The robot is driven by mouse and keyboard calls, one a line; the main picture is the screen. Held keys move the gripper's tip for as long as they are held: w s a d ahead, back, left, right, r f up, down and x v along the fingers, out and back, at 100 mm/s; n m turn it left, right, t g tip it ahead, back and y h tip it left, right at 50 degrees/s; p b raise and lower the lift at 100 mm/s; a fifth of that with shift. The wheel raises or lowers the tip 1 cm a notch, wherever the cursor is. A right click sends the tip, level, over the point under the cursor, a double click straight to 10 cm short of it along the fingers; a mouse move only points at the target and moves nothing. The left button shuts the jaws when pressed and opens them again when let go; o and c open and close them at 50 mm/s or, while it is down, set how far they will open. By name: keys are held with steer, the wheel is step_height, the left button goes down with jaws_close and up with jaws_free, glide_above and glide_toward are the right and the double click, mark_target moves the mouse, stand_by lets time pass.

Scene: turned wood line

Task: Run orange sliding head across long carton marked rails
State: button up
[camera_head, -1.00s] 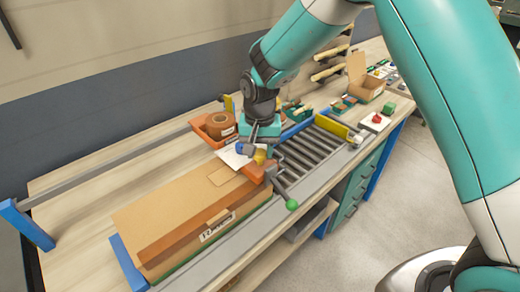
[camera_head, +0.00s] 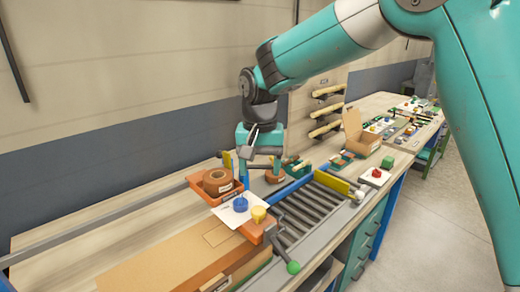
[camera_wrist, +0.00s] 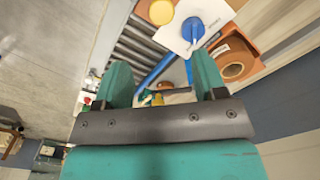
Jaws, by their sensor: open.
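The orange sliding head (camera_head: 256,231) sits at the far right end of the long carton (camera_head: 175,262) and carries a yellow knob (camera_head: 258,214). In the wrist view, the yellow knob (camera_wrist: 160,12) and part of the orange head (camera_wrist: 144,10) show at the top edge. My gripper (camera_head: 260,174) is open and empty, above and beyond the head, apart from it. Its two fingers (camera_wrist: 163,82) show in the wrist view with nothing held between them. The carton's near end is cut off in the head view, and its label is barely visible.
A blue knob (camera_head: 240,204) on a white sheet stands beside the head. An orange tray (camera_head: 204,192) holds a brown tape roll (camera_head: 217,181). A roller bed (camera_head: 308,212) and a crank with green ball (camera_head: 293,267) lie right. An open box (camera_head: 363,135) stands farther back.

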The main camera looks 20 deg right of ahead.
step_height(320, 180, up, 6)
steer(key=shift+b, duration=0.3)
steer(key=s+f+n+y+b, duration=0.1)
steer(key=s+f+n+y, duration=0.3)
steer(key=s, duration=2.3)
steer(key=f+n, duration=0.1)
steer(key=n, duration=0.5)
steer(key=shift+s+d+n+b, duration=0.25)
steer(key=shift+d+n+b, duration=0.05)
steer(key=shift+b, duration=0.1)
steer(key=shift+d, duration=0.2)
